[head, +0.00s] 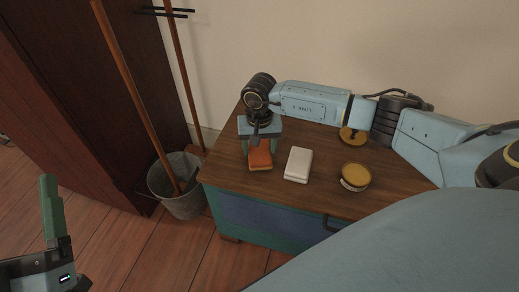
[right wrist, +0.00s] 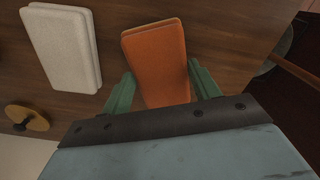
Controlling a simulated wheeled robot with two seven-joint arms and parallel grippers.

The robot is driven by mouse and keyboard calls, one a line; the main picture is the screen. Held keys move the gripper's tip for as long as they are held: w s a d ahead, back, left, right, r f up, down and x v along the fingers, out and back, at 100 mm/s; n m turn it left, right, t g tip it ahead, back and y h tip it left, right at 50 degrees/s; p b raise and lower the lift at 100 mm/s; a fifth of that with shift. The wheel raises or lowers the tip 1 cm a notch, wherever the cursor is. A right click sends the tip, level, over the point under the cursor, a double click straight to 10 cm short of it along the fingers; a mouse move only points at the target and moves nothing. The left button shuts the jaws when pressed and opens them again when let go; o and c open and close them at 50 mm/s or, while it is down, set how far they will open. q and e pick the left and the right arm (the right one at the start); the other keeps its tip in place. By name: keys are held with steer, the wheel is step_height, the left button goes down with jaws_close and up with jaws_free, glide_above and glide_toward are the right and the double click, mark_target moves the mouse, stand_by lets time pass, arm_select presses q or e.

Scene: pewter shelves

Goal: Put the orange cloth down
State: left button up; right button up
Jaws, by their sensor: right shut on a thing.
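The orange cloth (head: 261,158) is a folded block at the left end of the wooden chest top (head: 325,195). My right gripper (head: 260,146) points down over it and is shut on it, with one green finger on each side. In the right wrist view the cloth (right wrist: 155,60) sits between the two green fingers (right wrist: 163,88). The cloth is on the wood or very close above it; I cannot tell which. My left gripper (head: 50,210) shows only partly at the lower left, away from the chest, and its opening is not clear.
A white folded cloth (head: 298,164) lies just right of the orange one. A round gold-lidded tin (head: 355,177) and a gold round piece (head: 349,136) are farther right. A metal bucket (head: 178,200) with wooden poles stands on the floor left of the chest.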

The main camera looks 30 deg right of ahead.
arm_select(q)
steer(key=shift+s+r+t, duration=0.15)
steer(key=shift+r+t, duration=0.1)
steer(key=shift+t, duration=0.05)
arm_select(e)
steer(key=shift+f, duration=0.25)
steer(key=shift+f, duration=0.1)
steer(key=shift+f, duration=0.15)
steer(key=o, duration=1)
steer(key=shift+c, duration=0.2)
arm_select(q)
steer(key=shift+s+a+r, duration=0.1)
steer(key=shift+r, duration=0.05)
